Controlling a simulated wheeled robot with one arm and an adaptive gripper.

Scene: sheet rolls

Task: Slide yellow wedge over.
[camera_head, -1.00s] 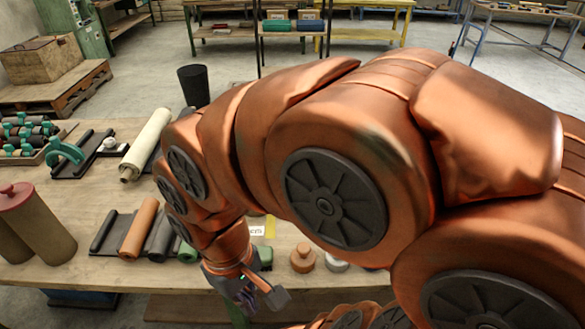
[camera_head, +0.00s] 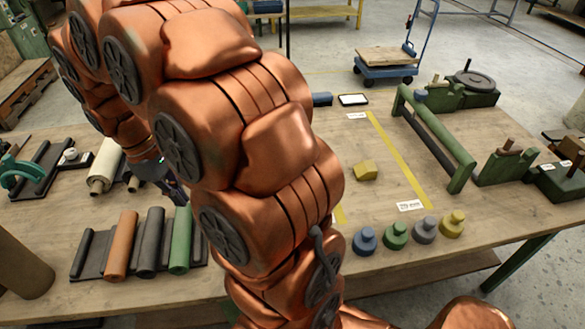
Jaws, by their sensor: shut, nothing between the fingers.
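The yellow wedge (camera_head: 366,171) lies on the wooden table inside an area marked by yellow tape, right of my arm. My gripper (camera_head: 178,192) is at the left, over the table near the cream rolls, well apart from the wedge. It is shut and empty, partly hidden behind my arm.
A rack with orange, dark and green rolls (camera_head: 180,240) stands front left; a cream roll (camera_head: 104,166) lies behind it. Several knobbed weights (camera_head: 396,235) line the front edge. A green bar frame (camera_head: 432,135) stands right of the yellow tape (camera_head: 400,160). Table is clear around the wedge.

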